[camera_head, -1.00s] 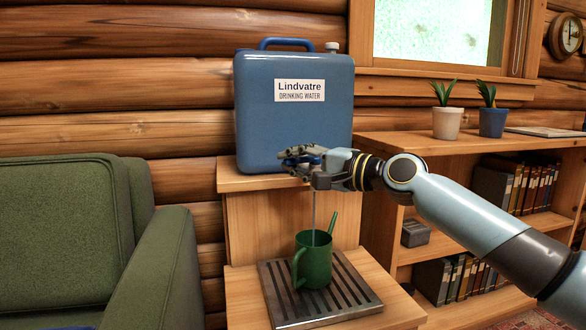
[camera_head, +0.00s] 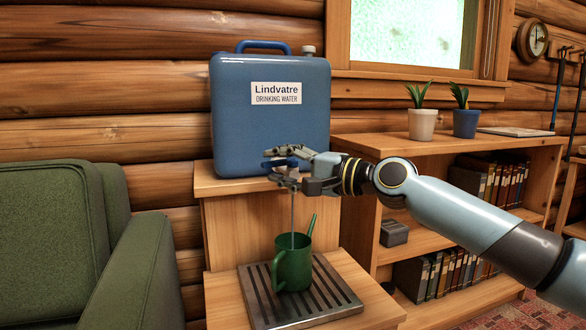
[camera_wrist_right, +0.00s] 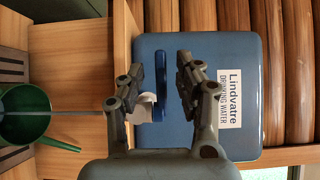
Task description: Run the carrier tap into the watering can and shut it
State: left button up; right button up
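The blue water carrier (camera_head: 270,125), labelled Lindvatre, stands on the wooden stand. Its tap has a blue lever (camera_wrist_right: 159,72) and a whitish body (camera_wrist_right: 142,107). A thin water stream (camera_head: 292,215) falls from the tap into the green watering can (camera_head: 294,266). The can stands upright on the slatted metal tray (camera_head: 325,285); its water level is hidden. My right gripper (camera_head: 284,168) is at the tap. In the right wrist view its fingers (camera_wrist_right: 160,68) are apart on either side of the lever, with gaps visible. My left gripper is out of view.
A green armchair (camera_head: 95,245) stands left of the stand. A wooden shelf (camera_head: 450,147) at the right holds books, a white pot (camera_head: 422,124) and a blue pot (camera_head: 465,123). A small grey box (camera_head: 394,232) sits on its middle shelf.

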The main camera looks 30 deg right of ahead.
jog(key=shift+v, duration=2.7)
dwell(5.3)
